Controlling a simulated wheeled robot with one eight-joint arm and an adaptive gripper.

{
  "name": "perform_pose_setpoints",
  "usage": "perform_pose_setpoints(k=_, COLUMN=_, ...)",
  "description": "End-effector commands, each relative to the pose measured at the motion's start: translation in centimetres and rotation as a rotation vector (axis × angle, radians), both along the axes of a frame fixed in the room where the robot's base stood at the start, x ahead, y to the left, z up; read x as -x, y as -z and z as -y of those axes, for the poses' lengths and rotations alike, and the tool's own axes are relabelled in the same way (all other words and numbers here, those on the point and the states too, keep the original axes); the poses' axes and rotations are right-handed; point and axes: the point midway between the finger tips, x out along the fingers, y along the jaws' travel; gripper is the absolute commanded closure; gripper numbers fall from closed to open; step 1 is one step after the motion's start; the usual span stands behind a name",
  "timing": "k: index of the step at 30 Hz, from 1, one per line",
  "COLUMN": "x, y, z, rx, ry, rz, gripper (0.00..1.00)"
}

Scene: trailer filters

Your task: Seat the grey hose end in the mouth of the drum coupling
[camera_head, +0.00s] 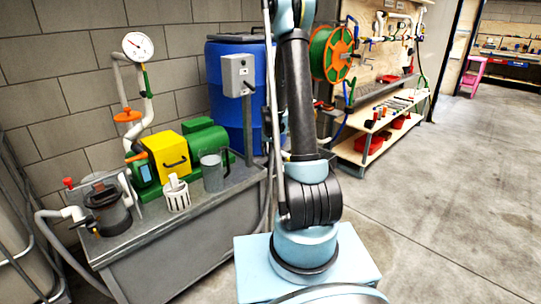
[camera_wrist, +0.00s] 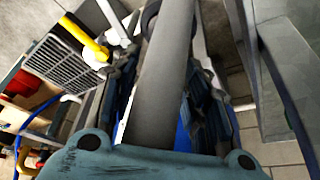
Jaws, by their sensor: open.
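In the wrist view my gripper (camera_wrist: 162,80) is open, with a dark finger on each side of a thick grey tube (camera_wrist: 165,65). The tube runs from the top edge down toward my palm. I cannot tell whether the fingers touch it or whether it is the hose end. The head view does not show my gripper. A blue drum (camera_head: 228,85) stands behind my arm. I cannot make out the drum coupling or its mouth.
A grey box (camera_head: 238,75) on a post stands by the drum. Shelves (camera_head: 375,140) stand right. The floor (camera_head: 450,200) at right is clear.

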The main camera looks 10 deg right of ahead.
Motion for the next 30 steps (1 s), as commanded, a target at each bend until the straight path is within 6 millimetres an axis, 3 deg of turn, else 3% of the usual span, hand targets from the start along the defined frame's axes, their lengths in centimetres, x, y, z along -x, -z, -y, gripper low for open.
perform_pose_setpoints(k=18, x=2.8, y=-6.9, z=-0.4, rx=0.000, ry=0.000, rz=-0.001, gripper=0.58)
perform_pose_setpoints(k=30, x=3.6, y=-8.8, z=-0.6, rx=0.000, ry=0.000, rz=-0.001, gripper=0.58)
